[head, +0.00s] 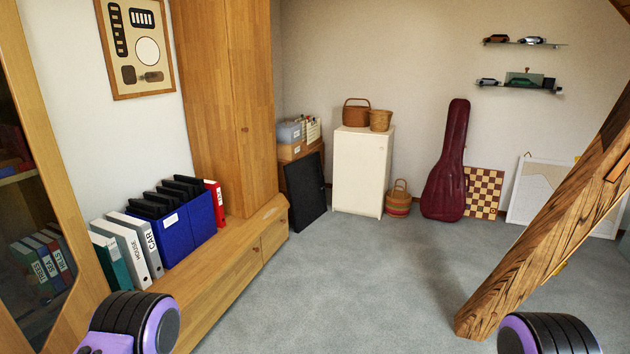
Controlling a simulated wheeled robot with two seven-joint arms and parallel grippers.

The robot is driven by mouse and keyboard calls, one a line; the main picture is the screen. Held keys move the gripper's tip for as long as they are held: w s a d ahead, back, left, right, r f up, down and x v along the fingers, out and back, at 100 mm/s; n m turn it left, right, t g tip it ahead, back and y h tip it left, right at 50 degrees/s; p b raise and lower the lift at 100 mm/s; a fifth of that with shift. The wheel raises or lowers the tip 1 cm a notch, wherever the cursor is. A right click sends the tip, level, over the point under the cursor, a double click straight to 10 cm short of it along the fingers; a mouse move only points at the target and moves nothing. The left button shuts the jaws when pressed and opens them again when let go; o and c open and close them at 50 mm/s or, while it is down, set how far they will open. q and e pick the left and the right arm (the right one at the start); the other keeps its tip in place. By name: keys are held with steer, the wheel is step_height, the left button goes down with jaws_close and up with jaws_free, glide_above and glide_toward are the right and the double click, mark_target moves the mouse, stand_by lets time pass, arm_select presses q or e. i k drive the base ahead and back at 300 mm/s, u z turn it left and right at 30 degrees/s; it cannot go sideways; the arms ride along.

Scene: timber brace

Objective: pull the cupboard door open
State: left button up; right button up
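A tall wooden cupboard (216,95) stands at the left on a low wooden unit. Its door (254,105) appears shut, with a small round knob (245,129) near the seam. A small white cupboard (361,176) stands against the back wall, its front closed. At the far left edge is a wooden cabinet with a glazed door (35,255), only partly in view. The picture does not show which of these the task means. Only purple and black parts of my arms show at the bottom left and bottom right. Neither gripper is in view.
The low unit (225,292) bears binders and blue file boxes (190,228). A thick slanted timber brace (545,225) meets the floor at the right. A guitar case (447,170) and baskets (398,199) stand at the back. The grey carpet (350,275) between is clear.

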mark_target(248, 22)
steer(key=u, duration=0.1)
steer(key=i, duration=2.7)
steer(key=u, duration=0.05)
